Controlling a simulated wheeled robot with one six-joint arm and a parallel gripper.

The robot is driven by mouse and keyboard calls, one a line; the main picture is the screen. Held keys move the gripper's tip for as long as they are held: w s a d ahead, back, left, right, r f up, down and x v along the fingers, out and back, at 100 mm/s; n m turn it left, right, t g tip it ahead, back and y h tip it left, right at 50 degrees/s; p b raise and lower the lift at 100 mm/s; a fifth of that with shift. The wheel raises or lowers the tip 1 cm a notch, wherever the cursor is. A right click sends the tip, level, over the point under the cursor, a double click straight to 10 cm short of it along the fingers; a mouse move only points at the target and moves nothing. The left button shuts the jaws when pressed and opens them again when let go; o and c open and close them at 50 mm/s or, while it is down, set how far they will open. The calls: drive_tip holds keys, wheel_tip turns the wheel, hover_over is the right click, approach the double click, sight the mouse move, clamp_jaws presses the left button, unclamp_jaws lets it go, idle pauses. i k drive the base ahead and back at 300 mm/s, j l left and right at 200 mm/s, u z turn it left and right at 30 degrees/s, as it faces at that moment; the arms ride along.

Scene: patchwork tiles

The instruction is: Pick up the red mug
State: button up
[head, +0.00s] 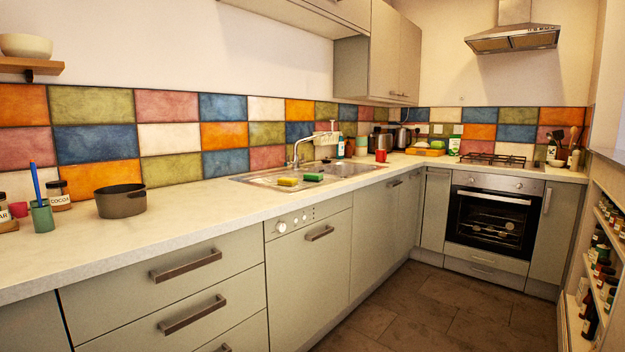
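A small red mug (381,155) stands upright on the worktop, to the right of the sink and close to the counter's front edge. It is small in the head view, and I cannot make out its handle. My gripper is not in the head view.
The counter (215,208) runs from the near left to the far corner. A dark pot (121,203) and a green cup (41,217) stand at left. The sink (275,178) holds sponges at its edge. An oven (490,220) is at the back. The tiled floor (440,310) is clear.

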sight(381, 154)
drive_tip(key=u, duration=0.15)
drive_tip(key=i+z, duration=0.15)
drive_tip(key=i, duration=0.4)
drive_tip(key=i+j+z, duration=0.1)
drive_tip(key=i, duration=0.4)
drive_tip(key=i+l+z, duration=0.2)
drive_tip(key=i+z, duration=0.2)
drive_tip(key=i, duration=0.2)
drive_tip(key=i+z, duration=0.35)
drive_tip(key=i, duration=0.2)
drive_tip(key=i+j+z, duration=0.2)
drive_tip(key=i+z, duration=0.2)
drive_tip(key=i, duration=0.2)
drive_tip(key=i+z, duration=0.1)
drive_tip(key=i, duration=1.6)
drive_tip(key=i+j+u, duration=0.1)
drive_tip(key=i+u, duration=0.4)
drive_tip(key=i, duration=0.35)
drive_tip(key=i+l+u, duration=0.2)
drive_tip(key=i+u, duration=0.3)
drive_tip(key=i, duration=0.35)
drive_tip(key=i+l+u, duration=0.1)
drive_tip(key=i+u, duration=0.3)
